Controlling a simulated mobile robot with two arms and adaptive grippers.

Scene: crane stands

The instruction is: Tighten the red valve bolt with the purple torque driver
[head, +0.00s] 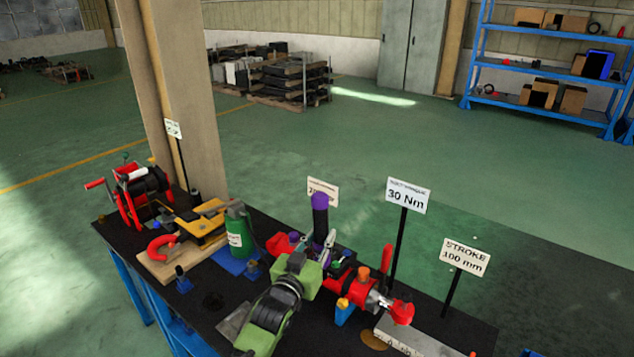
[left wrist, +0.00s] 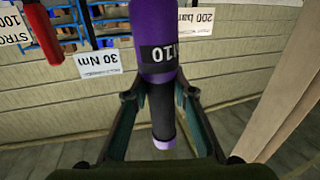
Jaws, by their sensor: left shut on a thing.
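The purple torque driver (head: 320,214) stands roughly upright in the head view, with a purple top and a black grip. In the left wrist view the driver (left wrist: 158,45) has a purple body with a black band reading M10. My left gripper (left wrist: 162,100) is shut on it, with a finger on each side of the black grip. In the head view the gripper (head: 321,242) is at the driver's lower part, which is partly hidden. A red valve assembly (head: 362,292) sits to the right of my gripper. I cannot single out its bolt. My right gripper is not in view.
The black bench (head: 212,302) is crowded. A 30 Nm sign (head: 408,195) and a stroke sign (head: 465,257) stand on posts at right. A green bottle (head: 238,232), a yellow clamp (head: 203,225) and a red winch (head: 140,190) stand at left. A tan pillar (head: 185,100) rises behind.

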